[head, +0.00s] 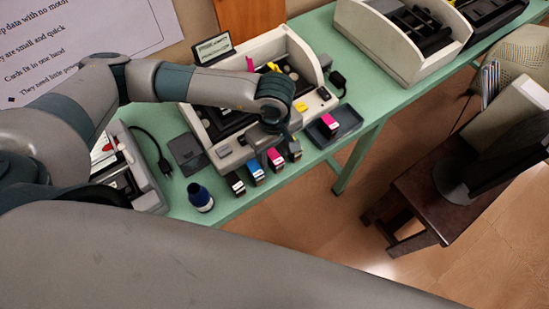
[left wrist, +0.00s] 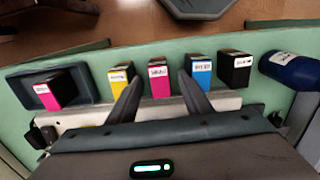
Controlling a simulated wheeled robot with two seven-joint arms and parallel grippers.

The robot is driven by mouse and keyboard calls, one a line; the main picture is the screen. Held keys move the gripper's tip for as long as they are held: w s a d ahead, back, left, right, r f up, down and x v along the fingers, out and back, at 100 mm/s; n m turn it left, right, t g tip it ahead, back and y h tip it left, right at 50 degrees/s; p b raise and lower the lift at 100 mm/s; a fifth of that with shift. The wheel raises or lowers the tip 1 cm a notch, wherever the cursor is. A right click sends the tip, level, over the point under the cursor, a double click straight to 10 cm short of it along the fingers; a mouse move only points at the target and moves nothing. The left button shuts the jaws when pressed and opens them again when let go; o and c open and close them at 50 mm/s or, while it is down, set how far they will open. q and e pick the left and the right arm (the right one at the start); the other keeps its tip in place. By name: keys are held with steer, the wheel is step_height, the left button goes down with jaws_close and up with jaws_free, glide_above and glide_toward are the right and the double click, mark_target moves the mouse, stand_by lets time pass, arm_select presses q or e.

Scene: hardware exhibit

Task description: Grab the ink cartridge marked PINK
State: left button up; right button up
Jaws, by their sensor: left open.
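A pink cartridge with a white label (left wrist: 159,79) stands on the green table in a row with a yellow (left wrist: 121,77), a blue (left wrist: 201,72) and a black cartridge (left wrist: 235,69). It also shows in the head view (head: 275,159). A second pink-faced cartridge (left wrist: 56,91) sits in a dark tray (left wrist: 88,83). The label words are too small to read surely. My left gripper (left wrist: 158,80) is open and empty; its fingers show left and right of the row's pink cartridge, seemingly short of it. In the head view my left gripper (head: 273,122) is above the printer's front edge. My right gripper is not in view.
An opened printer (head: 232,157) stands right behind the row. The green table's (head: 222,215) front edge is close to the row. Another machine (head: 375,45) stands farther right.

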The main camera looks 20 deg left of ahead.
mark_target(275, 155)
arm_select(q)
steer(key=c, duration=1.1)
steer(key=shift+c, duration=0.2)
steer(key=shift+r, duration=0.1)
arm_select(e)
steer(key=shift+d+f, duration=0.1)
